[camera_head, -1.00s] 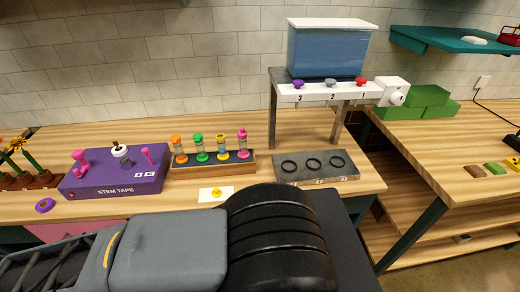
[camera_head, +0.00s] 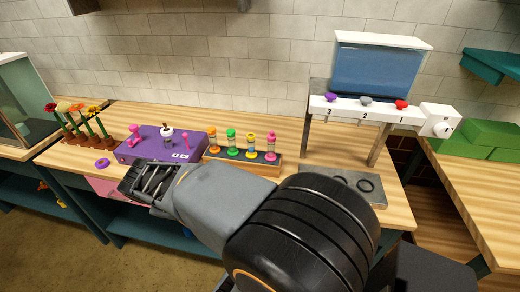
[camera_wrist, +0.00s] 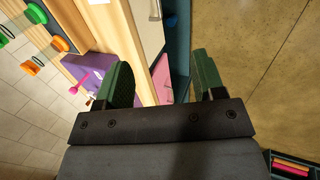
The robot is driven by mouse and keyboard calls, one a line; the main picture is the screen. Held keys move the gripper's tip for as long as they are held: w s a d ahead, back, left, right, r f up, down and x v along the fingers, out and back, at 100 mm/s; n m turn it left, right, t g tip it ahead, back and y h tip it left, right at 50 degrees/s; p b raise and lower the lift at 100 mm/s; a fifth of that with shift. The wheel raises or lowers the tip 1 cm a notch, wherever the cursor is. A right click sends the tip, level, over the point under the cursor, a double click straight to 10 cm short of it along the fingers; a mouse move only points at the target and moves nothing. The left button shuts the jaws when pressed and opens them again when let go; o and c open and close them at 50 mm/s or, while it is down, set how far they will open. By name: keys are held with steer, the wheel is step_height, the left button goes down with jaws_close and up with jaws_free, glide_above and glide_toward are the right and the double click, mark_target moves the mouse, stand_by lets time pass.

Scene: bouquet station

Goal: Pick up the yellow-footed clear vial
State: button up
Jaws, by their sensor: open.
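The yellow-footed clear vial (camera_head: 251,145) stands upright in the wooden rack (camera_head: 229,165) in the head view, between the green vial (camera_head: 232,141) and the pink vial (camera_head: 271,146). The orange vial (camera_head: 214,143) is at the rack's left end. I cannot make out the yellow vial in the wrist view, where orange and green vial parts show at the upper left. My gripper (camera_wrist: 163,80) is open with nothing between its fingers. It is apart from the rack, to its left and nearer the table's front edge in the head view.
A dispenser (camera_head: 378,68) stands right, over a grey plate (camera_head: 340,184) with rings. A pink panel (camera_wrist: 162,79) shows below the table.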

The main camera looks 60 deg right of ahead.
steer(key=w+d+n+g+h+p, duration=0.1)
steer(key=d+n+g+h, duration=0.35)
steer(key=d, duration=0.85)
steer(key=n+h+p, duration=0.1)
steer(key=n+h, duration=0.3)
steer(key=n, duration=0.3)
glide_toward(249, 150)
steer(key=shift+t, duration=0.25)
steer(key=p+x, duration=0.1)
steer(key=x, duration=0.4)
steer(key=shift+s, duration=0.15)
steer(key=shift+p+x, duration=0.9)
steer(key=shift+x, duration=2.5)
jaws_close()
